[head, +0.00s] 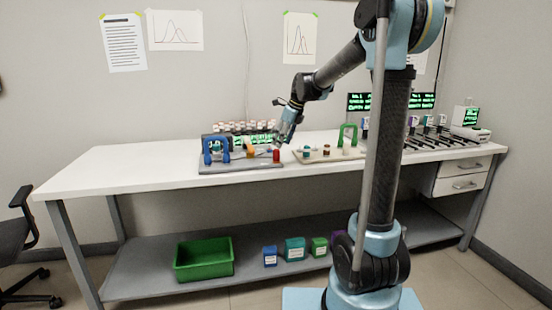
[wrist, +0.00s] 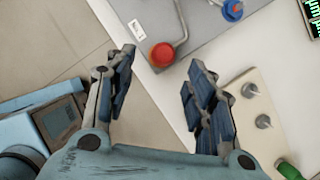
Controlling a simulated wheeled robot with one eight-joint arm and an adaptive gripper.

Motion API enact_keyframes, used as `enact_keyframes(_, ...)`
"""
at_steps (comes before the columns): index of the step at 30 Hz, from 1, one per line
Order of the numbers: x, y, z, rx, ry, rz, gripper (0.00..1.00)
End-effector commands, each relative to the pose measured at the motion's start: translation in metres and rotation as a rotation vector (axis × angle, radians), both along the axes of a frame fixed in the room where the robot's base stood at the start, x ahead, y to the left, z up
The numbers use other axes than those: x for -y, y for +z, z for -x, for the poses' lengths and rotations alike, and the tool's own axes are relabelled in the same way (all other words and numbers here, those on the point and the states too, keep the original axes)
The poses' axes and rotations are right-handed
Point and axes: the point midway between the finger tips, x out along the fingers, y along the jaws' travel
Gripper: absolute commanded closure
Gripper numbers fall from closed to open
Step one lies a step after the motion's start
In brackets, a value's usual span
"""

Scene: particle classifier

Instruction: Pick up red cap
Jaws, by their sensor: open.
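The red cap (wrist: 162,55) shows in the wrist view as a round red piece on the edge of a grey board (wrist: 205,40), beyond my fingertips and between their lines. In the head view the small red piece (head: 276,155) stands upright at the right end of the same board (head: 230,167). My gripper (wrist: 158,75) is open and empty, its two dark padded fingers spread apart. In the head view my gripper (head: 280,138) is above and close to the red cap. Nothing hides the cap in the wrist view.
A bent metal rod (wrist: 183,22) and a blue knob (wrist: 232,10) are near the cap. A pale tray (wrist: 245,125) with metal pegs lies right of my gripper.

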Motion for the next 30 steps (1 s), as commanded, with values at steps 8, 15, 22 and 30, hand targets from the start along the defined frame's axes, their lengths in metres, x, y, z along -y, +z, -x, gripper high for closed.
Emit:
enact_keyframes(8, -0.008, -0.022, -0.005, 0.0, 0.0, 0.0, 0.5)
enact_keyframes(15, -0.017, -0.044, -0.014, 0.0, 0.001, 0.0, 0.5)
enact_keyframes(22, -0.025, -0.066, -0.019, 0.0, 0.001, 0.0, 0.5)
enact_keyframes(30, -0.026, -0.069, -0.019, 0.0, 0.0, 0.0, 0.5)
